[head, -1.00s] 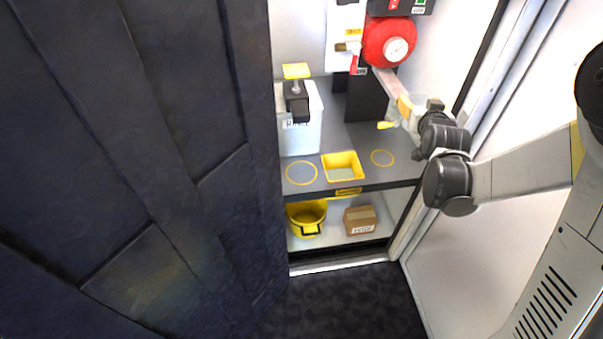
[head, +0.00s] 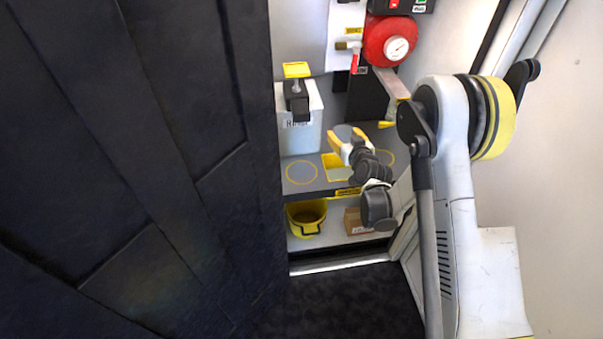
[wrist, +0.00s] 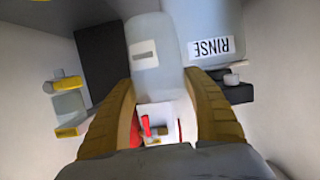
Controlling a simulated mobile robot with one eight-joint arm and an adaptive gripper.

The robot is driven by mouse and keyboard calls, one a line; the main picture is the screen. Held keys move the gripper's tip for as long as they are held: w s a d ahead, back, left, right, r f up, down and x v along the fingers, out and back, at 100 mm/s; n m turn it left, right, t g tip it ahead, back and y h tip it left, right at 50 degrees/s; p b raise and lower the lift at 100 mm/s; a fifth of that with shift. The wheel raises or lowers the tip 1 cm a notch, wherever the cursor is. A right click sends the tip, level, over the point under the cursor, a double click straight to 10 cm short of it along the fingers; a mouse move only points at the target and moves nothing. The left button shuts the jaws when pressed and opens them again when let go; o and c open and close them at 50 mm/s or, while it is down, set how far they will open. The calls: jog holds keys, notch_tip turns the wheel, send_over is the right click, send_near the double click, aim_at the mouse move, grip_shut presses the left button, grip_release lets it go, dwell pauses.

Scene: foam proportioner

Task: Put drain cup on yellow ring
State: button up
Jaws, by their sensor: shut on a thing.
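My gripper (head: 346,141) is over the shelf, in front of the back wall, with its yellow fingers shut on the drain cup (head: 343,132). The cup shows as a small grey shape between the fingers. In the wrist view, a pale grey body with a small tag, which looks like the cup (wrist: 155,75), lies between the two fingertips (wrist: 160,95). A yellow ring (head: 302,184) is marked flat on the grey shelf to the left, empty. Another ring (head: 391,155) at the right is partly hidden by my arm.
A white RINSE tank (head: 298,138) stands at the back left. A red round housing (head: 390,42) is on the wall. A yellow bucket (head: 307,218) and a box (head: 354,222) are below. A dark door (head: 150,150) fills the left.

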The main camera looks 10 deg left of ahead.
jog(key=a+f, duration=0.1)
jog(key=f, duration=0.1)
jog(key=a+f, duration=0.1)
jog(key=shift+s+a+f, duration=0.15)
jog(key=shift+a+f, duration=0.25)
jog(key=a+f+b, duration=0.2)
jog(key=a+f, duration=0.1)
jog(key=w+a+f+b, duration=0.1)
jog(key=a+f+b, duration=0.1)
jog(key=a+f, duration=0.2)
jog(key=a+f+b, duration=0.2)
jog(key=a+f, duration=0.2)
jog(key=shift+w, duration=0.4)
jog(key=shift+r, duration=0.2)
jog(key=shift+f, duration=0.1)
jog(key=o, duration=1.2)
jog(key=shift+f, duration=0.1)
jog(key=shift+r, duration=0.2)
